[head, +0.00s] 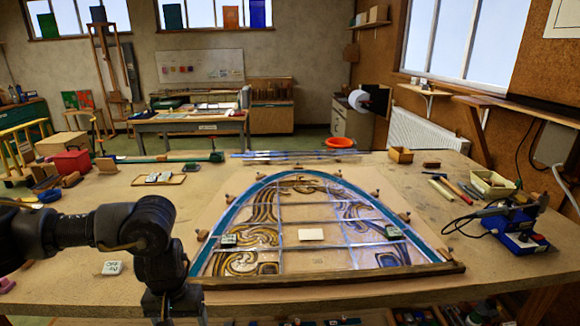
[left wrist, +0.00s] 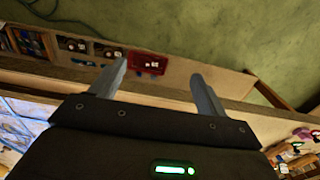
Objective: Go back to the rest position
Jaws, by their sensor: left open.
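My left arm reaches in from the left in the head view and bends down at the table's front edge, left of the arched leaded panel (head: 300,222). The fingertips of that gripper are out of the head view. In the left wrist view my left gripper (left wrist: 160,72) is open, its two fingers apart with nothing between them. The panel lies flat on the table (head: 480,262), with a wooden bar along its front. My right gripper shows in neither view.
A blue soldering station (head: 515,235) stands at the table's right, with a cable beside it. A red box (head: 71,162) and a small tray (head: 158,179) are at the left back. Shelves with several items show below the table's front edge. Bare tabletop lies right of the panel.

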